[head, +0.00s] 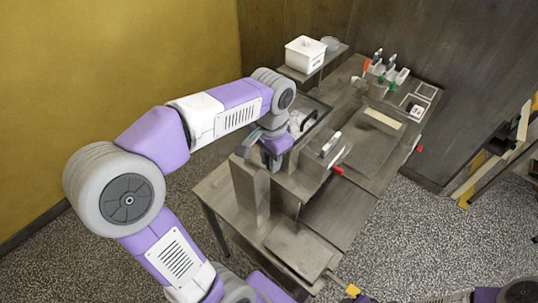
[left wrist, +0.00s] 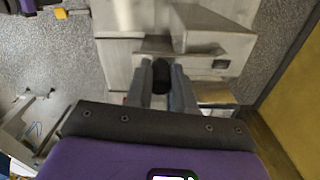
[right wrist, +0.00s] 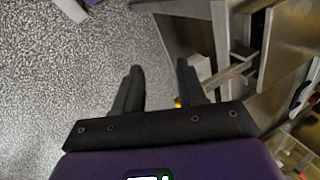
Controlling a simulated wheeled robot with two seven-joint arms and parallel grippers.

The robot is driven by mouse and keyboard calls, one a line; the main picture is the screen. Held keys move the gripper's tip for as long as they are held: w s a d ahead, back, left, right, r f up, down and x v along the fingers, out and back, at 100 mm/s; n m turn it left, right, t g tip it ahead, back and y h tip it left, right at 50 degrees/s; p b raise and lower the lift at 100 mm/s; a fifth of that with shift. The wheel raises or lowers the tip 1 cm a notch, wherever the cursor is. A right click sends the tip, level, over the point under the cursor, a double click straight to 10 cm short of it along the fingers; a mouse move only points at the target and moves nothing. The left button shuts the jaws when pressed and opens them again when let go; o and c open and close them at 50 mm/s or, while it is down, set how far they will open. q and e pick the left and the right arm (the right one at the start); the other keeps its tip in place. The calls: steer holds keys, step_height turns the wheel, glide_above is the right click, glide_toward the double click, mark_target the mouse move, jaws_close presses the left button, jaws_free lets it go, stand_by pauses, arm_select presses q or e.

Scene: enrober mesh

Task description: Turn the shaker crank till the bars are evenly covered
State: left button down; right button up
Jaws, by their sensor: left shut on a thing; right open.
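My left gripper (head: 272,158) is low over the near left part of the machine on the table, its fingers mostly hidden in the head view. In the left wrist view its fingers (left wrist: 162,80) are shut on a black, rounded grip (left wrist: 161,75), which looks like the crank's handle. The rest of the crank is hidden. A grey machine housing (left wrist: 212,32) stands just beyond the fingers. My right gripper (right wrist: 158,85) is open and empty, above the speckled floor beside the table. I cannot make out the bars or their coating in any view.
The grey table (head: 215,195) carries the machine and a lower tray (head: 300,246) at its near end. A white tub (head: 305,54) and small bottles (head: 378,55) stand at the back. Floor (head: 400,240) is free at right.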

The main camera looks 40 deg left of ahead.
stand_by(0.3)
arm_select(q)
steer(key=c, duration=1)
jaws_free()
steer(key=shift+s, duration=0.1)
steer(key=shift+o, duration=0.2)
steer(key=shift+r, duration=0.1)
step_height(320, 180, up, 7)
steer(key=shift+r+p, duration=0.2)
steer(key=shift+p, duration=0.1)
